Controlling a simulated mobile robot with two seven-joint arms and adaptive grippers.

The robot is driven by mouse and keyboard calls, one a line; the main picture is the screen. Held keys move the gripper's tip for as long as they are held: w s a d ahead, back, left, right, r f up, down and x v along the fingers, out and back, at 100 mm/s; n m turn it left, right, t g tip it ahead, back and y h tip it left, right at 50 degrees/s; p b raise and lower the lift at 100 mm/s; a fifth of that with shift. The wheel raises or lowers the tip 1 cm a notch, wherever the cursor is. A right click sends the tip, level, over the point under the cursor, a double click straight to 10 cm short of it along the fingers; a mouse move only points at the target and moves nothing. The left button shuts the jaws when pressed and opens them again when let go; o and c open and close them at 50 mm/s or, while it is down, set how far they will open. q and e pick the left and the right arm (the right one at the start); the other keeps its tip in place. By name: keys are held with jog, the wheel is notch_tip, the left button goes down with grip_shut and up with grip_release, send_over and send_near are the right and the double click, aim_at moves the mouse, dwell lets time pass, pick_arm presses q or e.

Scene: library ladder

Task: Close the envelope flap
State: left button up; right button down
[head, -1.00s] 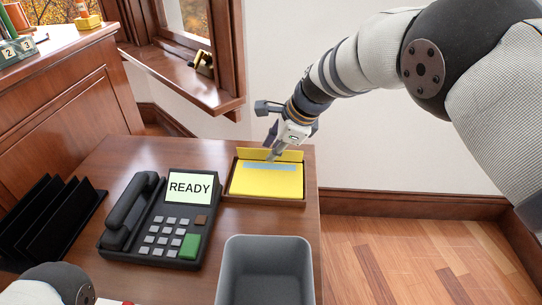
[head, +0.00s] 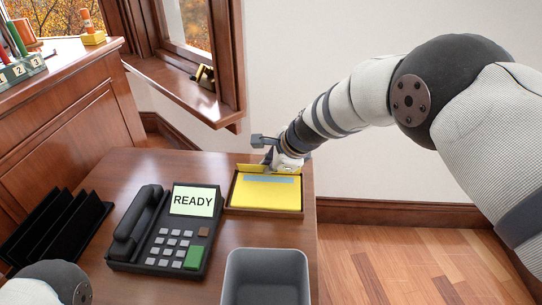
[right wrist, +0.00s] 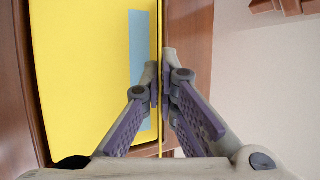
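The yellow envelope (head: 265,195) lies in a shallow wooden tray (head: 262,212) at the desk's back right, with a blue strip (head: 270,178) near its far edge. Its flap (head: 248,168) stands up along that far edge. My right gripper (head: 270,160) is at the flap, its fingers partly hidden in the head view. In the right wrist view, the flap (right wrist: 160,25) shows edge-on as a thin yellow line. The right fingertips (right wrist: 160,82) are close together on either side of it, appearing to pinch it. My left gripper is out of view.
A desk phone (head: 165,230) reading "READY" stands left of the tray. A grey bin (head: 265,262) is in front of it. A black file rack (head: 55,228) is at the left. The window sill (head: 185,90) and wall are behind the desk.

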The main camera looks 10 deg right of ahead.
jog(key=shift+s+f+t+p, duration=0.1)
jog(key=shift+s+t+p, duration=0.55)
jog(key=shift+p, duration=0.4)
jog(key=shift+f+t, duration=0.3)
jog(key=shift+t, duration=0.15)
jog(key=shift+s+f+n+t, duration=0.25)
jog(key=shift+f+n+t, duration=0.1)
jog(key=shift+n+t, duration=0.05)
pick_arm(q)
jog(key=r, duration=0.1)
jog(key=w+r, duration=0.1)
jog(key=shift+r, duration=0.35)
pick_arm(e)
jog(key=shift+w+a+r+t+h, duration=0.1)
jog(key=shift+r+t+h, duration=0.1)
jog(key=shift+t+h, duration=0.15)
jog(key=c, duration=1.9)
grip_release()
jog(key=shift+w+r, duration=0.1)
jog(key=v, duration=0.8)
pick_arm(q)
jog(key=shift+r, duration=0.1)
